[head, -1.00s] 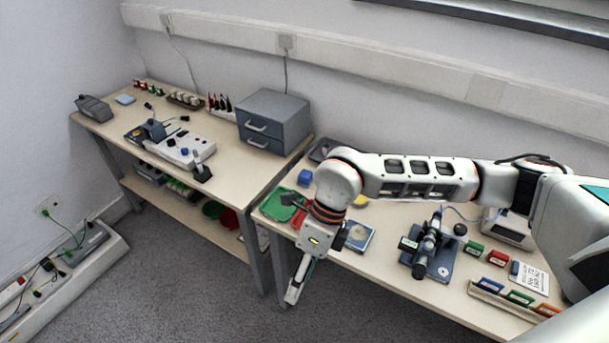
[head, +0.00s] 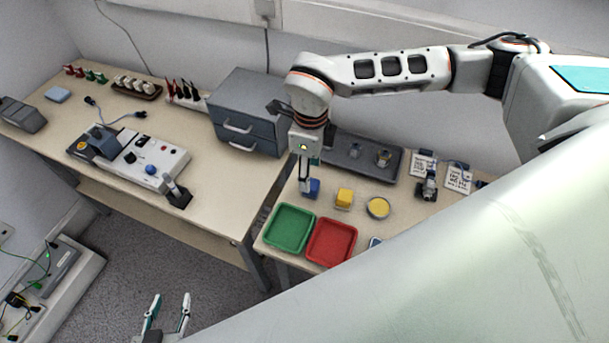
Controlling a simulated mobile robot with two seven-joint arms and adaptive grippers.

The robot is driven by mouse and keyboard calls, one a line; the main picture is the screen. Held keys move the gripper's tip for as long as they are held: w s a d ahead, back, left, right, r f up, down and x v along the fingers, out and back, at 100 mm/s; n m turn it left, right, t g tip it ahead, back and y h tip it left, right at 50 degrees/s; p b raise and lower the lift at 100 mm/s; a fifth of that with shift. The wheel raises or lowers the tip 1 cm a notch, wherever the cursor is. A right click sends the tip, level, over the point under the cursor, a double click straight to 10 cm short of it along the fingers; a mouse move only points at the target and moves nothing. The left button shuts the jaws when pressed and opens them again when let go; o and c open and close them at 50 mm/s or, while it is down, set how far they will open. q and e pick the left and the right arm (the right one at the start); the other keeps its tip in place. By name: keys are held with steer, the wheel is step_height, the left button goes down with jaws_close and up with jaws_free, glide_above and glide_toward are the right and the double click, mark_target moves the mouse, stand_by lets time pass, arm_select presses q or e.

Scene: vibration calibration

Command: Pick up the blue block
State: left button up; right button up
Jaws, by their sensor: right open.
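The blue block (head: 314,186) sits on the right-hand table, behind the green tray. My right gripper (head: 305,188) points down at the block, open, with its fingers at or just in front of the block's left side. The fingers partly cover the block, and I cannot tell whether they touch it or straddle it. My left gripper (head: 167,314) is at the bottom of the head view over the floor, its fingers apart and empty.
A yellow block (head: 344,197) and a round yellow-topped piece (head: 378,207) stand right of the blue block. A green tray (head: 290,228) and a red tray (head: 331,240) lie in front. A grey drawer cabinet (head: 244,112) stands to the left, a dark tray (head: 361,157) behind.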

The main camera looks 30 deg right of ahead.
mark_target(315, 184)
steer(key=f, duration=0.2)
steer(key=shift+s+d+f, duration=0.15)
steer(key=shift+s+f, duration=0.15)
steer(key=f, duration=0.1)
steer(key=d+f, duration=0.1)
steer(key=f, duration=0.1)
steer(key=shift+f, duration=0.8)
steer(key=c, duration=1.1)
